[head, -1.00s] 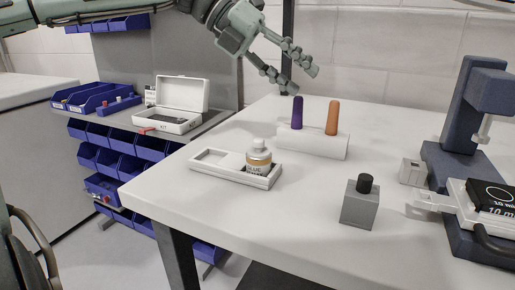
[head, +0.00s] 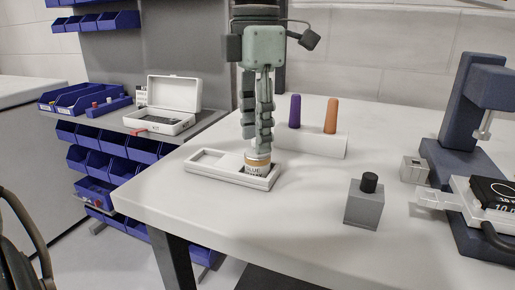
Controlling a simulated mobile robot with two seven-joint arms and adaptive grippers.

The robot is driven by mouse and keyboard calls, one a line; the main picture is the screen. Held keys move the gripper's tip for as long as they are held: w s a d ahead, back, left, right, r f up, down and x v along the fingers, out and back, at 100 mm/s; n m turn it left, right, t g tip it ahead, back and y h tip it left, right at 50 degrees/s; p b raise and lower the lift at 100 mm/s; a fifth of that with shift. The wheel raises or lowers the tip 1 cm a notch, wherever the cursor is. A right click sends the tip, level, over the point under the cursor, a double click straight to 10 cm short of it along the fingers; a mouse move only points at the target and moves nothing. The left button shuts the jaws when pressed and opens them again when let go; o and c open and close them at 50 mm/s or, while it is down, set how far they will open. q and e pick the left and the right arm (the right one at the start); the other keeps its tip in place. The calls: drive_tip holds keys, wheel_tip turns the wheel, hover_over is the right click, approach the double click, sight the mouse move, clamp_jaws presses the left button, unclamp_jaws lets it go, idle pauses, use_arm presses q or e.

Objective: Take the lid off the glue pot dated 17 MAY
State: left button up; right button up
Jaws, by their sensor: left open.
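The glue pot (head: 257,164) stands in the right part of a white two-recess tray (head: 213,173) near the left end of the white table. Its label starts with "GLUE"; the date is too small to read. My left gripper (head: 258,146) points straight down over the pot, with its fingers at the pot's top. The fingers hide the white lid and the upper part of the pot. The gripper is open; I cannot tell whether it touches the lid. The tray's left recess is empty. My right gripper is not in view.
Behind the tray, a white block (head: 325,145) holds a purple handle (head: 295,111) and an orange handle (head: 331,116). A grey block with a black knob (head: 364,203) stands to the right. A dark blue press-like fixture (head: 458,140) is at far right. The front middle tabletop is clear.

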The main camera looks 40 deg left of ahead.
use_arm(q)
drive_tip(key=shift+f, duration=0.45)
drive_tip(key=shift+c, duration=0.2)
drive_tip(key=c, duration=0.8)
drive_tip(key=shift+r, duration=0.1)
